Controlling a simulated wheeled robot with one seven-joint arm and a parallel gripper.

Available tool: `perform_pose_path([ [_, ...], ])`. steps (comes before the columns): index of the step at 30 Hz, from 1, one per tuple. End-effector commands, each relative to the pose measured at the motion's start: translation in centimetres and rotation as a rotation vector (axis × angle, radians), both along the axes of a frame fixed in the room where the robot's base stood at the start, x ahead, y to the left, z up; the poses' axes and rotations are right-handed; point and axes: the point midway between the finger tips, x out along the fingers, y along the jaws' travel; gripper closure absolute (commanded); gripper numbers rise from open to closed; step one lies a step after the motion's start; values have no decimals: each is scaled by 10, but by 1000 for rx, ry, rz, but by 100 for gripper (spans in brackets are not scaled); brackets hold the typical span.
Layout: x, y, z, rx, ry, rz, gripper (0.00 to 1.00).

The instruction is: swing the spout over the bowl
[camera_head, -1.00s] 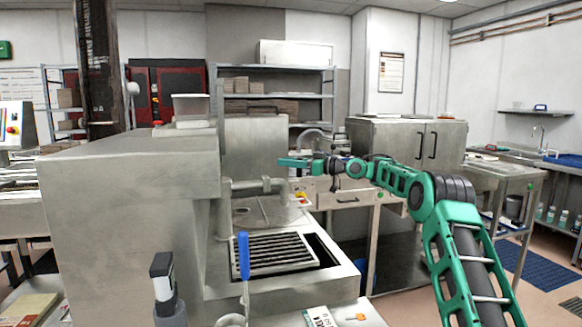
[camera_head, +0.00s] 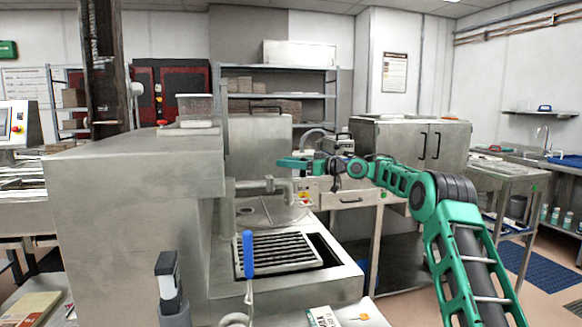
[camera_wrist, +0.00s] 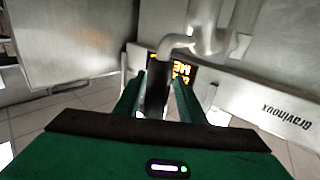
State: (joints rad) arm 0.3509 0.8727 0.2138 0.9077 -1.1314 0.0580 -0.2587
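The spout (camera_head: 262,186) is a grey metal pipe reaching right from the machine and bending down at its end. In the wrist view the bent spout (camera_wrist: 176,42) stands just beyond my fingers, with a dark tubular piece (camera_wrist: 156,96) below its bend, between the fingers. My gripper (camera_head: 287,162) shows just above and right of the spout's end in the head view. In the wrist view my gripper (camera_wrist: 159,80) has its fingers apart; contact cannot be told. A shallow round metal recess (camera_head: 268,211) behind the grate may be the bowl; its identity is unclear.
A slotted grate (camera_head: 277,252) lies in the machine's top, with a blue-handled tool (camera_head: 248,255) in front. The large metal housing (camera_head: 140,215) blocks the left. A steel cabinet (camera_head: 393,140) stands behind my arm. Open floor lies at the right.

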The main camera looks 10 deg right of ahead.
Motion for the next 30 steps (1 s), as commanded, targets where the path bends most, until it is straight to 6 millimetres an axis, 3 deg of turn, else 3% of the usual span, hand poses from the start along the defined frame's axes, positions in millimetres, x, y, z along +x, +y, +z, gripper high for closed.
perform_pose_path([
  [8, -4, -11, 0, -1, 0, -8, 64],
  [21, -48, -72, -1, 0, 1, -6, 64],
  [30, -61, -89, -1, 1, 2, -2, 64],
])
